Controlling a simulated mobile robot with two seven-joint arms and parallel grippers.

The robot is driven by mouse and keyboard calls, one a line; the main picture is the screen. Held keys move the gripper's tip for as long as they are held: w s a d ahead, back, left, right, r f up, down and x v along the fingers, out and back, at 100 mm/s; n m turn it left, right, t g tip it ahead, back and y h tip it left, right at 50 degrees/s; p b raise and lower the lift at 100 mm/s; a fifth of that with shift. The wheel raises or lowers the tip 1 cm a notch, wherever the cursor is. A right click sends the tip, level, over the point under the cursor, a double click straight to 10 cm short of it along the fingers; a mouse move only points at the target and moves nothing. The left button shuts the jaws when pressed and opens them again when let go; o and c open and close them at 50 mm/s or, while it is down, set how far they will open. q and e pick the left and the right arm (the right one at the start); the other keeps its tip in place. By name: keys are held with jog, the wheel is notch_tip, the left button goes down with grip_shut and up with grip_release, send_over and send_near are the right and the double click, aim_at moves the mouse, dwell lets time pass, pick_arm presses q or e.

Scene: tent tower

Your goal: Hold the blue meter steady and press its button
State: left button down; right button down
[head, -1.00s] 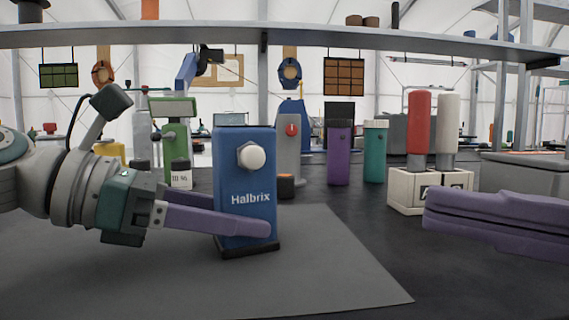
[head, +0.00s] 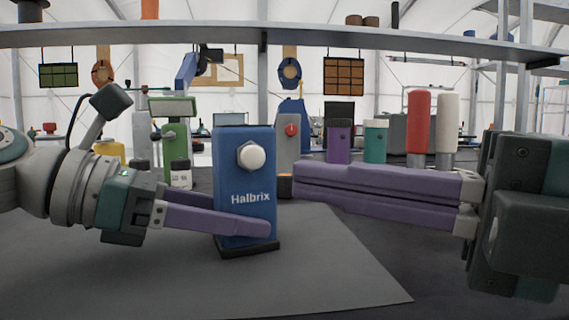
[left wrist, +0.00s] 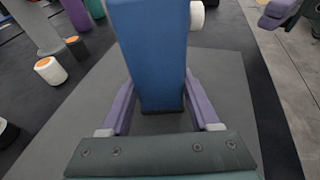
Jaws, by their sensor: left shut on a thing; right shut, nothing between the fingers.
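The blue meter (head: 232,180), marked Halbrix, stands upright on the grey mat, with a round white button (head: 251,156) on its front face. My left gripper (head: 243,222) is shut on the lower part of the meter, one purple finger across its front. The left wrist view shows the meter (left wrist: 152,55) between both fingers, and the button (left wrist: 196,15) sticks out at its side. My right gripper (head: 296,180) is shut and empty. Its fingertips point left, to the right of the meter and lower than the button, apart from the meter in the picture.
The grey mat (head: 330,270) lies on a dark table. Behind stand a grey device with a red knob (head: 291,130), a purple container (head: 339,143) and a teal one (head: 375,142). Red (head: 418,120) and white (head: 447,120) cylinders stand at the right. A shelf (head: 200,36) crosses above.

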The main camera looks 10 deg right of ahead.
aim_at(262, 163)
jog(key=w+a, duration=0.1)
jog(key=w, duration=0.2)
jog(key=w+a, duration=0.1)
jog(key=shift+w+a+r, duration=0.2)
jog(key=shift+w+a, duration=0.05)
jog(key=shift+a, duration=0.05)
jog(key=shift+w+a, duration=0.1)
jog(key=shift+w, duration=0.25)
jog(key=shift+w+a, duration=0.25)
jog(key=shift+w, duration=0.75)
pick_arm(q)
jog(key=shift+d, duration=0.1)
jog(key=shift+s+r, duration=0.1)
jog(key=shift+d, duration=0.1)
pick_arm(e)
jog(key=shift+f, duration=0.1)
